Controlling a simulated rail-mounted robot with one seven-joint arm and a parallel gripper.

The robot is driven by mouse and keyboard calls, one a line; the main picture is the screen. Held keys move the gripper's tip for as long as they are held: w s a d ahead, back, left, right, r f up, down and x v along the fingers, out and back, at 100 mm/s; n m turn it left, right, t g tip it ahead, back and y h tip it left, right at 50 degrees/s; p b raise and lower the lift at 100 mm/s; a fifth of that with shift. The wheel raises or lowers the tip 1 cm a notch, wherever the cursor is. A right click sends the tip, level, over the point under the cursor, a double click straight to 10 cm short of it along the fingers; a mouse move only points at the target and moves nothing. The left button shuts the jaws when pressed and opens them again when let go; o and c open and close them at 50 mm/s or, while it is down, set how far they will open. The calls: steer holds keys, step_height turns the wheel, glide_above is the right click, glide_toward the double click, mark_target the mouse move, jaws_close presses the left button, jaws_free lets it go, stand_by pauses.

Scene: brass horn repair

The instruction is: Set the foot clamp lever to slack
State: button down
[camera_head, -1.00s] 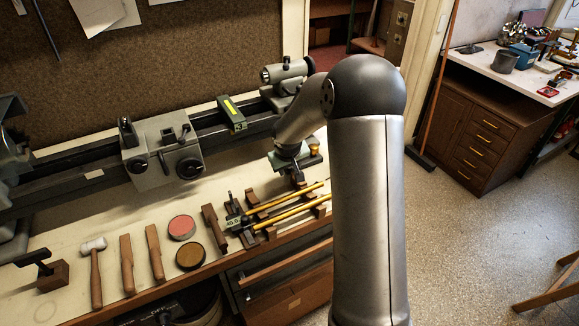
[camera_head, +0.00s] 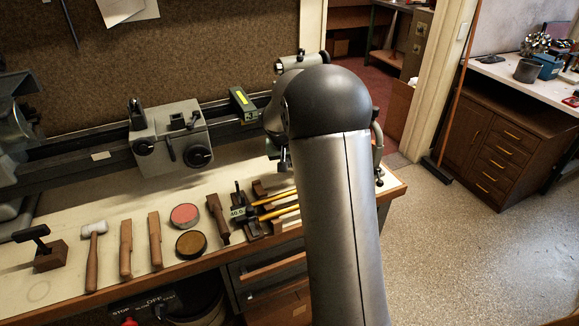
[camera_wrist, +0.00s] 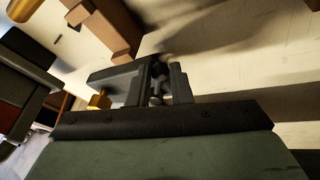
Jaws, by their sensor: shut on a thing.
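In the wrist view my gripper (camera_wrist: 158,88) shows as a grey-green body with a black plate along the bottom and dark fingers beyond it. The fingers are closed around a small dark grey piece (camera_wrist: 157,97), which appears to be the foot clamp lever. Shadow and the fingers hide most of it, so its setting cannot be read. In the head view my large grey arm link covers the right end of the bench and hides the grip point.
A brass knob (camera_wrist: 98,101) and a wooden block (camera_wrist: 106,28) are close by in the wrist view. On the bench, yellow rods (camera_head: 277,212) lie in wooden rests, near a mallet (camera_head: 93,252) and round tins (camera_head: 186,215). A lathe carriage (camera_head: 172,140) stands behind.

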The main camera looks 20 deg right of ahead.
steer(key=shift+a, duration=0.1)
steer(key=c, duration=1.3)
jaws_free()
steer(key=v, duration=1.7)
steer(key=shift+r, duration=0.2)
steer(key=s+a+f+n+g+y, duration=0.1)
steer(key=s+a+f, duration=0.2)
steer(key=s, duration=0.7)
steer(key=s+a+f+n+g+y+p, duration=0.1)
steer(key=s+a+f+n, duration=0.1)
steer(key=s+a, duration=0.4)
steer(key=s+a+f+n+y+p, duration=0.1)
steer(key=s+a+f, duration=0.3)
steer(key=s, duration=0.9)
steer(key=shift+s+a+f+n+g+y, duration=0.15)
steer(key=shift+s+f+n+g+y, duration=0.1)
steer(key=shift+s+n+g+y, duration=0.25)
